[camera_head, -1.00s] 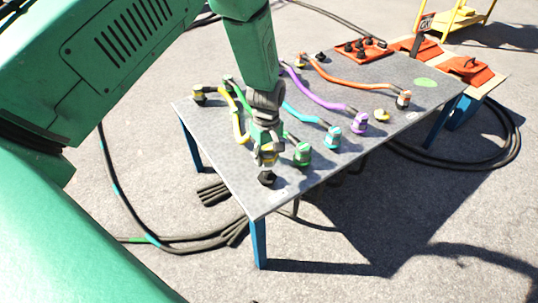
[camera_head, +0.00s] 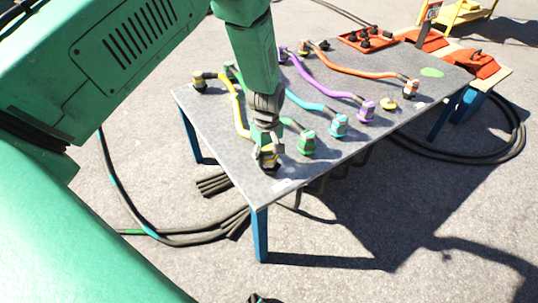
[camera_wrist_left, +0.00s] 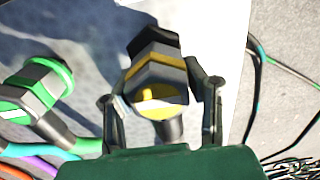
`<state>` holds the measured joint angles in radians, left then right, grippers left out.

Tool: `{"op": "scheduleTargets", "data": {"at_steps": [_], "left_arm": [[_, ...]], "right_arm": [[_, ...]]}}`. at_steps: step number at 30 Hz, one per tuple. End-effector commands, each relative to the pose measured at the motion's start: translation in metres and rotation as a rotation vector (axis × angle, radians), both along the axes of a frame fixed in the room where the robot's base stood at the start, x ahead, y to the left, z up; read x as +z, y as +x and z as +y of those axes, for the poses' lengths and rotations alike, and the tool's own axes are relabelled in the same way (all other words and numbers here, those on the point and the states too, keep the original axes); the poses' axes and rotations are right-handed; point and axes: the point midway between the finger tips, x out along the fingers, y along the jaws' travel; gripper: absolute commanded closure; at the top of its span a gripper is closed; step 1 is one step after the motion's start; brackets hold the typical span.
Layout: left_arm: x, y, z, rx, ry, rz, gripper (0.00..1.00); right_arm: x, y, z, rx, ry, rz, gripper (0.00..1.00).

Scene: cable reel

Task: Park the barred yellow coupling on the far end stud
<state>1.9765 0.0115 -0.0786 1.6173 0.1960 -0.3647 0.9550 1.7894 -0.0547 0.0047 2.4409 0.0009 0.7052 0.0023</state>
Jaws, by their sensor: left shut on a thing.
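The yellow coupling with dark bars (camera_wrist_left: 158,85) is between the fingers of my left gripper (camera_head: 267,156), at the table's near left corner. My left gripper is shut on it and points down. In the left wrist view, the gripper fingers (camera_wrist_left: 160,105) flank the coupling, and a black part shows just beyond it. The yellow cable (camera_head: 238,112) runs back from the gripper to the far left table edge. The black stud under the gripper is mostly hidden, so I cannot tell how fully the coupling sits on it. My right gripper is not in view.
A green coupling (camera_head: 307,143) stands close right of the gripper, followed by teal (camera_head: 339,125), purple (camera_head: 367,111) and orange (camera_head: 411,88) ones on the grey table (camera_head: 345,165). A small yellow piece (camera_head: 389,104) lies farther right. A red tray (camera_head: 366,40) is at the back.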

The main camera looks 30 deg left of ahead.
Motion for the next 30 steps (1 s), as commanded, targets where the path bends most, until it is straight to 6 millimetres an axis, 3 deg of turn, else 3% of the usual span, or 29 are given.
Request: {"op": "scheduleTargets", "data": {"at_steps": [30], "left_arm": [[-0.0036, 0.0001, -0.0028, -0.001, 0.001, 0.0, 0.95]], "right_arm": [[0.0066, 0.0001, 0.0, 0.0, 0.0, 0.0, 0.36]]}}
